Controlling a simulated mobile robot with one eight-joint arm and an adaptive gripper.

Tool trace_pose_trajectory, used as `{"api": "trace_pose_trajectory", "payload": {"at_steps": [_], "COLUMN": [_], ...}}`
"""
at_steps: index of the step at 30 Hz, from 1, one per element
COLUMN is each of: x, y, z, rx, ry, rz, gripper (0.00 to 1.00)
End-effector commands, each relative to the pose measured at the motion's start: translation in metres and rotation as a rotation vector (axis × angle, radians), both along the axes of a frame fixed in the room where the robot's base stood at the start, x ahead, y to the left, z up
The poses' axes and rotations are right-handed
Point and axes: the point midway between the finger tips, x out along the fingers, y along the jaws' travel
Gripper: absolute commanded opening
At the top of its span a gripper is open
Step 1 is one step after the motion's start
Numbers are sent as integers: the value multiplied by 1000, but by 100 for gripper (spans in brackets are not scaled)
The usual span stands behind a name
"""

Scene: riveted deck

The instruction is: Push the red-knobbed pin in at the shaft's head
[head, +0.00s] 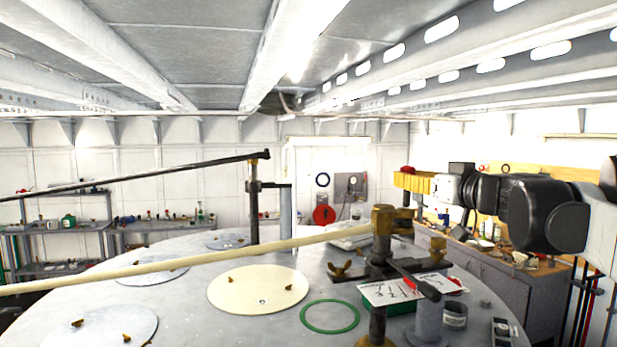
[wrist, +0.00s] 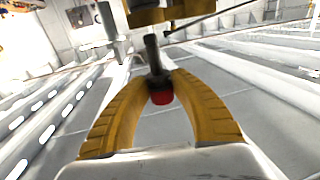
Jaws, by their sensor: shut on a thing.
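My gripper (wrist: 158,80) has yellow fingers that are shut on the pin (wrist: 152,50). The pin's red knob (wrist: 161,97) sits between the fingers, and its dark stem runs past the fingertips toward a brass block at the top of the wrist view. In the head view my gripper (head: 402,181) is above and slightly right of the brass shaft head (head: 385,219), with a bit of red showing over the fingers. The shaft head is on top of an upright shaft with a long cream bar running left. I cannot tell whether the pin's tip is in the head.
The round grey table (head: 190,310) carries a cream disc (head: 258,290), a green ring (head: 330,316) and brass wing nuts (head: 340,271). A dark post with a long black bar (head: 254,205) stands further back. A workbench (head: 500,268) is at the right. The air left of my gripper is open.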

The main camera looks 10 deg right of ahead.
Motion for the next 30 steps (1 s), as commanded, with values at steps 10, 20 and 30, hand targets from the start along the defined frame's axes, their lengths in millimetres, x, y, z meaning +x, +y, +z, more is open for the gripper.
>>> {"api": "trace_pose_trajectory", "payload": {"at_steps": [10,20,30], "x": [0,0,0], "y": [0,0,0], "z": [0,-5,-12], "rx": [0,0,0], "ry": [0,0,0], "rz": [0,0,0], "gripper": [0,0,0]}}
